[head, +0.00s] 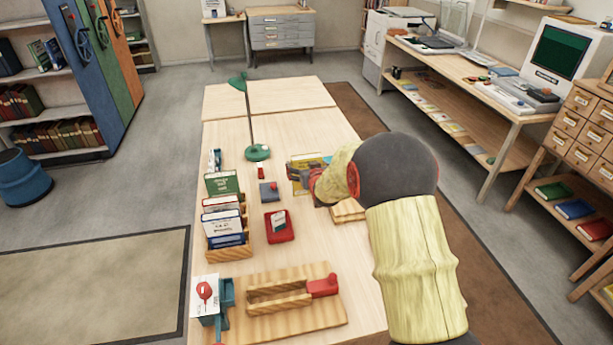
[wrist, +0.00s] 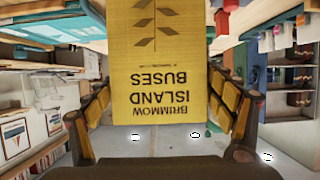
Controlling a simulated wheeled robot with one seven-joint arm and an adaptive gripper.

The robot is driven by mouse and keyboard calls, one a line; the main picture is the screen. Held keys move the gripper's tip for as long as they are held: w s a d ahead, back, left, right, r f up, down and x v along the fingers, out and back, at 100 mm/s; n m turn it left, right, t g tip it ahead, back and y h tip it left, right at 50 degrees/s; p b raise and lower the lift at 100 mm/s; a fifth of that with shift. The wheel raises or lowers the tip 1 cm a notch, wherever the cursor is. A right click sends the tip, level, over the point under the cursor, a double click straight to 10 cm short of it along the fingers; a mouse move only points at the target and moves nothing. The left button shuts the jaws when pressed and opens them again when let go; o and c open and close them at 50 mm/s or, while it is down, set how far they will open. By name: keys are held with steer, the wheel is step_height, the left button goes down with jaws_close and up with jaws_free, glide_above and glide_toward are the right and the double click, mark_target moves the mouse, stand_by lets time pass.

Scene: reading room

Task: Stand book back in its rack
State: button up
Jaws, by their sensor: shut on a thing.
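My gripper (head: 314,180) is shut on a yellow book (head: 303,168) and holds it over the right half of the table. In the wrist view the book (wrist: 165,75) fills the space between the two fingers, and its cover reads "Brimmow Island Buses" upside down. A wooden rack (head: 232,253) stands on the table to the left of my gripper. It holds several upright books, among them a green one (head: 222,184) at the back and white and blue ones in front. The gap between the books is hard to make out.
A red tray (head: 280,226) and a grey block (head: 269,192) lie to the rack's right. A wooden board (head: 330,318) with a slotted holder lies in front, beside a white card on a blue stand (head: 226,293).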

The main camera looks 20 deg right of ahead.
steer(key=shift+w+d+f, duration=0.15)
steer(key=shift+w+f, duration=0.1)
steer(key=shift+f, duration=0.05)
steer(key=shift+f+b, duration=0.5)
steer(key=shift+f, duration=0.95)
steer(key=shift+f, duration=0.15)
steer(key=o, duration=1.4)
steer(key=shift+c, duration=0.2)
steer(key=shift+o, duration=0.5)
